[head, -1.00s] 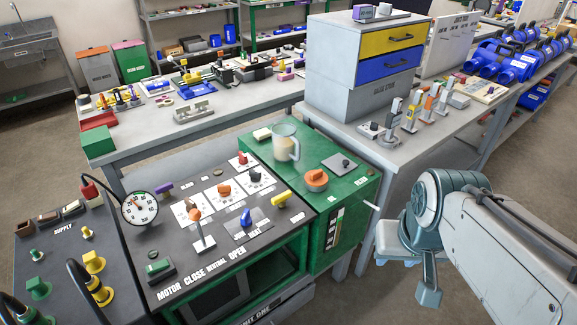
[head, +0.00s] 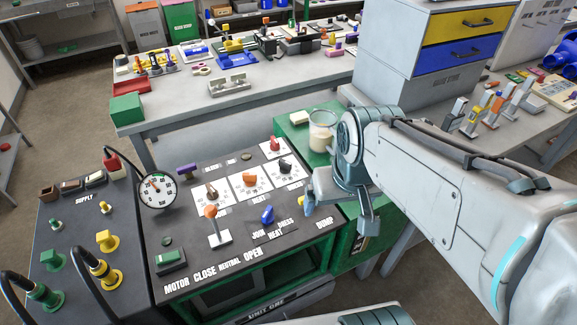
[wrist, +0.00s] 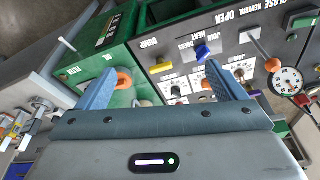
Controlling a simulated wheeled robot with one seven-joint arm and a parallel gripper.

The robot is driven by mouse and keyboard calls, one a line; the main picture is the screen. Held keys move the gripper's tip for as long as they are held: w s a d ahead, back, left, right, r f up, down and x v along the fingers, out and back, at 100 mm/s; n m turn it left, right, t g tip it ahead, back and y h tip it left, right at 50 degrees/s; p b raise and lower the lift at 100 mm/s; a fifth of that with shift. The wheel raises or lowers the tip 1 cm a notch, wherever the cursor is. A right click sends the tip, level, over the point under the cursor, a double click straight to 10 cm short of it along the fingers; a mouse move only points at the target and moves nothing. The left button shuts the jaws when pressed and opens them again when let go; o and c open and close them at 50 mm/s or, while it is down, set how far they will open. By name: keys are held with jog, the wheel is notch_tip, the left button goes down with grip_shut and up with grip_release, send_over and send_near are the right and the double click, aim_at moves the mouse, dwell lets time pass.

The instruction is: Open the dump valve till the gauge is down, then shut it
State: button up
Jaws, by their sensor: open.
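The dump valve's yellow handle (wrist: 160,64) lies on the dark panel by the DUMP label, seen in the wrist view. It is between and ahead of my gripper's spread fingers (wrist: 163,72), with no contact visible. In the head view my gripper (head: 312,188) is over the panel's right edge, mostly hiding the handle. My gripper is open and empty. The round white gauge (head: 157,190) stands at the panel's left; its needle points up and left, and its figures are too small to read. It also shows in the wrist view (wrist: 287,82).
A blue knob (head: 267,215) and an orange-topped lever (head: 212,213) are on the panel left of my gripper. An orange knob (wrist: 124,76) on the green cabinet is close to one finger. A beaker (head: 321,130) stands behind my wrist.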

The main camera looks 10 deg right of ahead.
jog(key=w+f+n+g+p, duration=0.15)
jog(key=w+f, duration=0.35)
jog(key=w, duration=0.5)
jog(key=w+f+n+g+p, duration=0.15)
jog(key=w+f, duration=0.25)
jog(key=w, duration=0.7)
jog(key=f, duration=0.4)
jog(key=f+p, duration=0.1)
jog(key=f, duration=0.4)
jog(key=f+p, duration=0.1)
jog(key=f, duration=0.3)
jog(key=shift+d+f, duration=0.3)
jog(key=shift+f, duration=0.05)
jog(key=shift+s+a, duration=0.1)
jog(key=shift+a, duration=0.05)
jog(key=c, duration=1)
